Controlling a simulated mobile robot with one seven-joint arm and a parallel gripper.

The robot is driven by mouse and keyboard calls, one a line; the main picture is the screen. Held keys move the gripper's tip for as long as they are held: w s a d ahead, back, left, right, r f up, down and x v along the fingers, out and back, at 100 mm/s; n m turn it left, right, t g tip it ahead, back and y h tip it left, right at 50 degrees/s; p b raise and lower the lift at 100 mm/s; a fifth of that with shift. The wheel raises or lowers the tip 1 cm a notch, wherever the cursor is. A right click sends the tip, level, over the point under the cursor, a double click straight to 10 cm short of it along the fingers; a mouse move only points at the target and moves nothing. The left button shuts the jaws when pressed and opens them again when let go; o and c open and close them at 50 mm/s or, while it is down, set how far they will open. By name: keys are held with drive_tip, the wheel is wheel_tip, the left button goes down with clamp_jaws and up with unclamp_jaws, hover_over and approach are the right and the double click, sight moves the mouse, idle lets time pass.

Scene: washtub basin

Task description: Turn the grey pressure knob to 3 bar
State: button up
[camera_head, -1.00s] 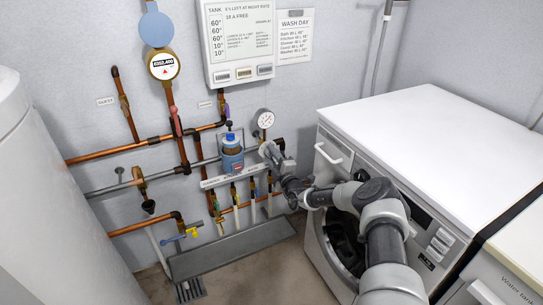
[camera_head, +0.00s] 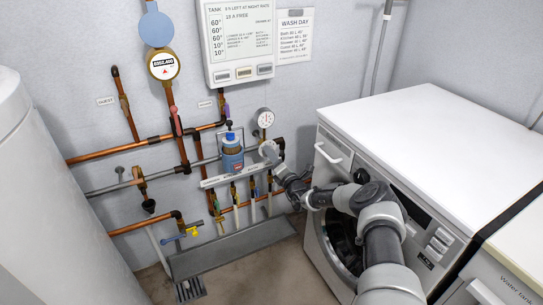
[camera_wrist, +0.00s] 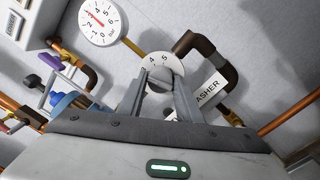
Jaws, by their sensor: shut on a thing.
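The grey pressure knob (camera_wrist: 161,76) sits in front of a white dial plate (camera_wrist: 153,60) in the wrist view. Printed numerals, among them 3, 4 and 5, show along the plate's edge. My gripper (camera_wrist: 161,85) is shut on the knob, one finger on each side. The knob's exact setting cannot be read. In the head view my gripper (camera_head: 270,151) reaches the pipework, and the knob is hidden there. A round white pressure gauge (camera_wrist: 100,21) with a red needle is up and left of the knob; it also shows in the head view (camera_head: 264,118).
A blue-topped filter housing (camera_head: 232,150) stands left of my gripper. Copper pipes (camera_head: 112,149) and valves cover the wall. A white washing machine (camera_head: 420,135) stands close at the right. A "washer" label (camera_wrist: 210,90) and a dark pipe elbow (camera_wrist: 197,44) lie beside the knob.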

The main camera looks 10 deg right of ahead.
drive_tip(key=shift+d+f+n, duration=0.1)
drive_tip(key=shift+f+n, duration=0.05)
drive_tip(key=shift+n, duration=0.15)
drive_tip(key=o, duration=1)
drive_tip(key=p+v, duration=0.5)
drive_tip(key=v, duration=1.2)
drive_tip(key=shift+s+d, duration=0.1)
drive_tip(key=shift+s, duration=0.1)
